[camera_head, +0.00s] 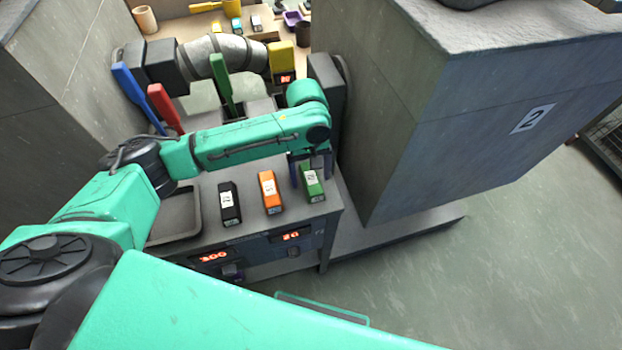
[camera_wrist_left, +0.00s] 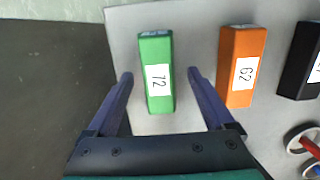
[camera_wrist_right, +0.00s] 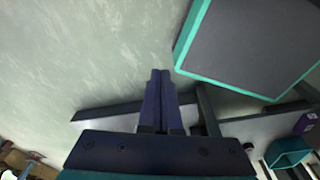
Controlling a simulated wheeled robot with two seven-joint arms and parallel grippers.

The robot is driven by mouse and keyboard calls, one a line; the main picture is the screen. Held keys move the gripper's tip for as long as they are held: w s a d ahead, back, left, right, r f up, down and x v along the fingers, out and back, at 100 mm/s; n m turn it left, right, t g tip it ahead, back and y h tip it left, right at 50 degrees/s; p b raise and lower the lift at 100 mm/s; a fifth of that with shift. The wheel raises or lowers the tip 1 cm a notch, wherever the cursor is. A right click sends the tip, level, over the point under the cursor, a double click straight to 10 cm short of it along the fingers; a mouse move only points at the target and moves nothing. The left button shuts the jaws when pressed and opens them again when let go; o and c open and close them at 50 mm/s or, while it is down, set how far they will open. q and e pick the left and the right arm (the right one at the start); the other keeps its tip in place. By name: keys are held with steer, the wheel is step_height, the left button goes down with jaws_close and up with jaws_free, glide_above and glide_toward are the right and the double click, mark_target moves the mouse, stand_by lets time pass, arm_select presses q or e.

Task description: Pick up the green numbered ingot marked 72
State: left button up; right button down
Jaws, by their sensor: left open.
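The green ingot (camera_head: 311,183) lies on the grey bench top near its right front corner. In the left wrist view the green ingot (camera_wrist_left: 156,78) shows a white label reading 72. My left gripper (camera_head: 308,165) is over its far end in the head view. In the left wrist view my left gripper (camera_wrist_left: 158,76) is open, with one finger on each side of the ingot and gaps to both. Whether the fingers are down at its level is hard to tell. My right gripper (camera_wrist_right: 160,75) is shut and empty in the right wrist view, away from the ingots.
An orange ingot (camera_head: 270,192), labelled 62 in the left wrist view (camera_wrist_left: 241,68), lies beside the green one. A black ingot (camera_head: 230,204) lies farther left. An empty dark tray (camera_head: 176,217) sits at the left. A large grey block marked 2 (camera_head: 500,130) stands close on the right.

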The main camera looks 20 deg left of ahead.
arm_select(q)
steer(key=shift+w, duration=0.1)
steer(key=shift+c, duration=1)
steer(key=c, duration=1)
jaws_close()
arm_select(e)
steer(key=shift+s+d+f, duration=0.1)
steer(key=shift+s, duration=0.7)
arm_select(q)
steer(key=shift+w, duration=0.1)
